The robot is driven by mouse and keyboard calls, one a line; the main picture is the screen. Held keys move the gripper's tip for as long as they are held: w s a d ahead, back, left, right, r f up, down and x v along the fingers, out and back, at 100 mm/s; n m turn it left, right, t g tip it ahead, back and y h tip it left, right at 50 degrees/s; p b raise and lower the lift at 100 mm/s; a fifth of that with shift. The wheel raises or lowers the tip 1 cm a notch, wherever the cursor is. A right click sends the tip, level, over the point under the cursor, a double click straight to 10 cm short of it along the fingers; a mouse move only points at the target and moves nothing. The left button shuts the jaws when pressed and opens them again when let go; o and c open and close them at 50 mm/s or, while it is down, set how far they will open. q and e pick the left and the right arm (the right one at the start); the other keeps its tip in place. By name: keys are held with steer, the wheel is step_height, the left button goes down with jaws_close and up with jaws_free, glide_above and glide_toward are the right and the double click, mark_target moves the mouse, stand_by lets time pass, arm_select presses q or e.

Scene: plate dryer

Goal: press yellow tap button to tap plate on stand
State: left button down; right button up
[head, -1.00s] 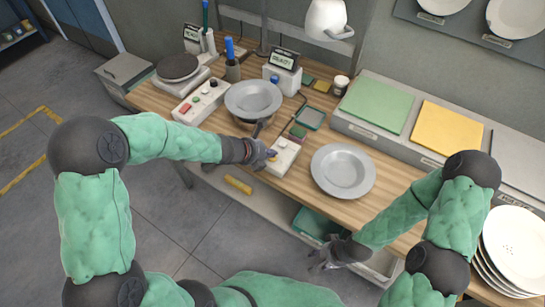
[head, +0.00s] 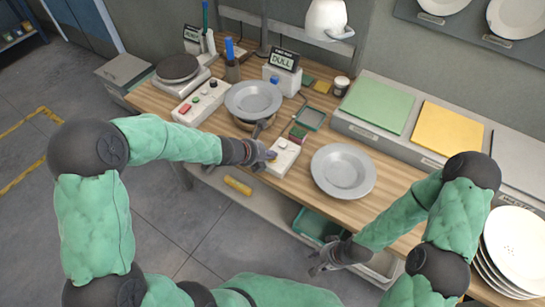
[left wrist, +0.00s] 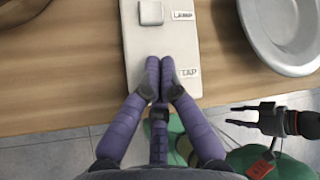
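A white control box (head: 284,157) sits at the table's front edge. In the left wrist view, the box (left wrist: 178,50) has a pale square button beside a "LAMP" label and a "TAP" label lower down. My left gripper (head: 270,156) has its fingers together at the box's near end. In the left wrist view, its fingertips (left wrist: 160,62) lie over the box beside the TAP label; the button there is hidden, and I cannot tell contact. A grey plate (head: 253,97) rests on the stand. The display (head: 284,59) reads "DULL". My right gripper (head: 328,257) is open and empty, low in front of the table.
Another grey plate (head: 343,172) lies right of the box. A green pad (head: 377,105) and a yellow pad (head: 447,128) lie on the raised shelf. White plates (head: 517,250) are stacked at right. A box with red and green buttons (head: 200,102) stands left of the stand.

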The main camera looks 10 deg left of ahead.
arm_select(q)
steer(key=shift+r+p, duration=0.6)
steer(key=shift+r, duration=0.15)
step_height(320, 180, up, 5)
steer(key=p, duration=0.4)
steer(key=shift+p, duration=0.35)
stand_by(0.5)
